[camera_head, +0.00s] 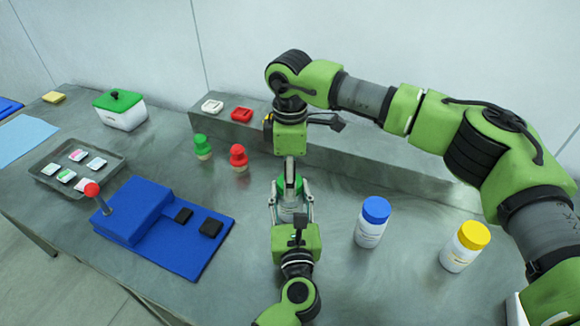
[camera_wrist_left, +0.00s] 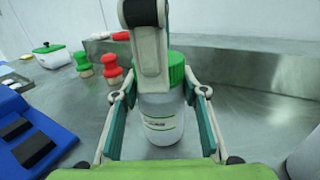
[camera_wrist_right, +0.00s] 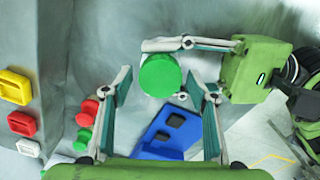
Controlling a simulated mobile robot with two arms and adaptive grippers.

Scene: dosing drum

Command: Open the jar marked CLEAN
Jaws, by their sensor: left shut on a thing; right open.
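A white jar with a green lid (camera_wrist_left: 161,122) stands upright on the grey table; its label text is too blurred to read. My left gripper (camera_head: 292,208) is shut on the jar's body from the near side, one finger along each side in the left wrist view. My right gripper (camera_head: 290,165) points down from above the jar. In the right wrist view its open fingers stand either side of the round green lid (camera_wrist_right: 160,76), with gaps visible. In the head view the right gripper partly hides the lid.
A blue-lidded jar (camera_head: 371,222) and a yellow-lidded jar (camera_head: 465,247) stand to the right. Green (camera_head: 202,146) and red (camera_head: 239,157) knobbed pieces stand behind left. A blue fixture (camera_head: 150,215) with a red-knobbed lever lies left. A raised ledge (camera_head: 390,167) runs along the back.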

